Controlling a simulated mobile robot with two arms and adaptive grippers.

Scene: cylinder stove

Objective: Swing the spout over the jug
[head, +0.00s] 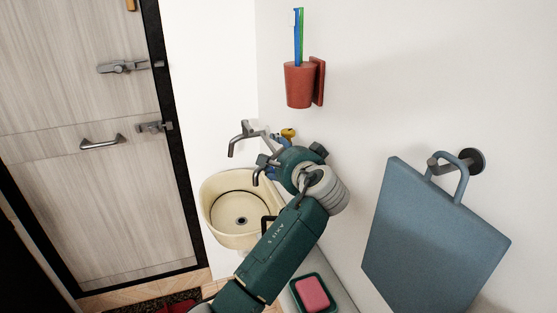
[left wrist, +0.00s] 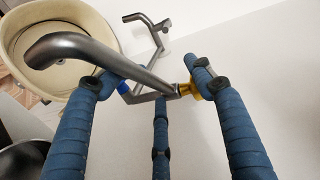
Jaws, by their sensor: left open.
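A grey metal spout (left wrist: 90,48) with a downturned end crosses the left wrist view and meets a brass-coloured fitting (left wrist: 190,90). A second, smaller grey spout (left wrist: 145,22) lies beyond it; in the head view a grey spout (head: 240,138) projects from the wall above the basin. My left gripper (head: 272,163) is at the tap, beside the wall. In the left wrist view its blue fingers (left wrist: 155,76) are spread open around the near spout's inner part; contact cannot be told. No jug can be made out for certain; a dark rounded thing (left wrist: 22,158) shows at lower left.
A cream basin (head: 212,218) stands below the spouts. A red cup (head: 299,88) with toothbrushes hangs on the wall above. A blue board (head: 435,240) hangs from a hook at right. A pink soap (head: 312,293) lies in a green dish below my arm. A door (head: 60,190) is at left.

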